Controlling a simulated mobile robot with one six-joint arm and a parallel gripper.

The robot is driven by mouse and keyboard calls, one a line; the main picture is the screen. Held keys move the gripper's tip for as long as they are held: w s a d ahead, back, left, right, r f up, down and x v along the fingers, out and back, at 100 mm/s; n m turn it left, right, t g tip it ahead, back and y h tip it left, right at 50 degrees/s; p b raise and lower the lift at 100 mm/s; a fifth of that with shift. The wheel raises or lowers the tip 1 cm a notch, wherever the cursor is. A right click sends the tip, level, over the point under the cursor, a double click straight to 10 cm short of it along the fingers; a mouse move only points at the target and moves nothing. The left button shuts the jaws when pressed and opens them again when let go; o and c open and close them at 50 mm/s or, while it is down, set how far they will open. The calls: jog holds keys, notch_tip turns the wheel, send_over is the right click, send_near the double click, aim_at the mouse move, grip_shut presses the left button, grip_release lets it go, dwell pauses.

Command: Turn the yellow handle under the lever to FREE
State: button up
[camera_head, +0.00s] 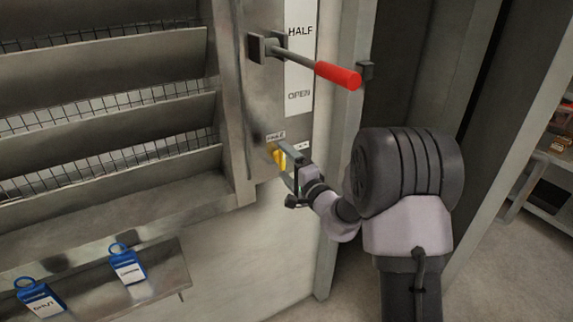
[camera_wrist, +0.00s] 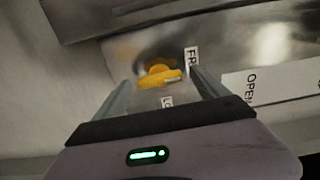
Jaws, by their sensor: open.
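The yellow handle (camera_head: 279,158) sits on the metal panel below the red-gripped lever (camera_head: 338,74). In the wrist view the yellow handle (camera_wrist: 160,75) shows between my open fingers, with a label starting "FR" to its right and another small label below it, partly hidden. My gripper (camera_head: 287,163) is at the handle in the head view, with its fingers partly covering it. In the wrist view my gripper (camera_wrist: 158,88) has one finger on each side of the handle; I cannot tell whether they touch it.
A white scale strip (camera_head: 299,60) reading HALF and OPEN runs beside the lever. Louvre slats (camera_head: 110,125) fill the left. A shelf unit (camera_head: 545,190) stands at far right.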

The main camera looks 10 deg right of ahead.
jog(key=p+v, duration=0.2)
jog(key=v, duration=1.5)
jog(key=shift+s, duration=0.2)
jog(key=shift+r, duration=0.1)
